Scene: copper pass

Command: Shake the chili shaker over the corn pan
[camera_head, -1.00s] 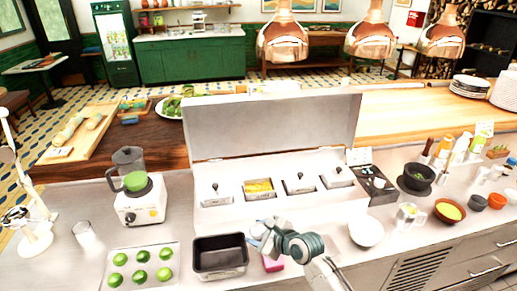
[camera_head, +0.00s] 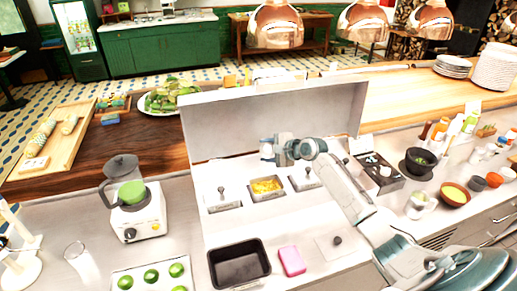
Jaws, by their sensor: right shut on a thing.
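The corn pan (camera_head: 266,186) is an uncovered well of yellow corn in the steel counter unit. My right gripper (camera_head: 268,150) is in the air just above and behind the corn pan in the picture, with its arm reaching in from the lower right. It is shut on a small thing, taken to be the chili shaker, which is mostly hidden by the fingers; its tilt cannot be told. No grains show falling. My left gripper is out of view.
Lidded wells (camera_head: 222,200) flank the corn. A raised steel cover (camera_head: 290,115) stands behind. In front are a black pan (camera_head: 238,263), a pink sponge (camera_head: 292,260) and a flat lid (camera_head: 336,241). A blender (camera_head: 133,205) stands left, a dark mortar (camera_head: 418,162) right.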

